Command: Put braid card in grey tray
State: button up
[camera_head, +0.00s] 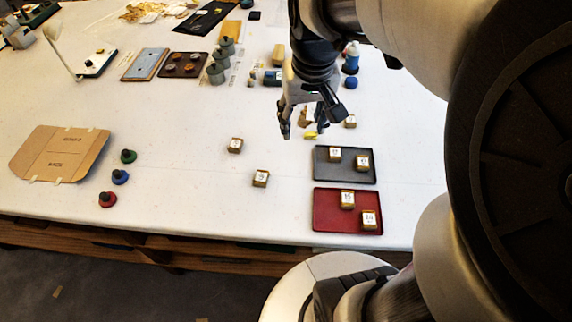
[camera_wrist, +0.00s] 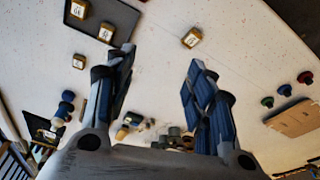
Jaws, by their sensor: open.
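My gripper (camera_head: 303,125) is open above the table, behind and left of the grey tray. It also shows in the wrist view (camera_wrist: 160,60), fingers apart with nothing held between the tips. The grey tray (camera_head: 328,178) lies flat with two small numbered boxes (camera_head: 335,154) in it; its dark surface shows at the wrist view's upper left (camera_wrist: 115,12). A small yellow piece (camera_head: 310,135) and a brown piece (camera_head: 307,116) show close by the fingertips, partly hidden by the gripper. I cannot tell which, if either, is the braid card.
A red tray (camera_head: 325,222) with two boxes lies in front of the grey tray. Loose numbered boxes (camera_head: 235,145) (camera_head: 260,178) (camera_head: 350,121) stand nearby. Knobbed pieces (camera_head: 120,177) and cardboard (camera_head: 60,153) lie left.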

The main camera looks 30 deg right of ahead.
jog(key=s+a+r+n+t, duration=0.1)
jog(key=s+a+n+t, duration=0.1)
jog(key=s+a, duration=0.7)
jog(key=s+n, duration=0.1)
jog(key=s, duration=0.3)
jog(key=shift+a+r+y, duration=0.2)
jog(key=shift+a+y, duration=0.1)
jog(key=shift+a, duration=0.1)
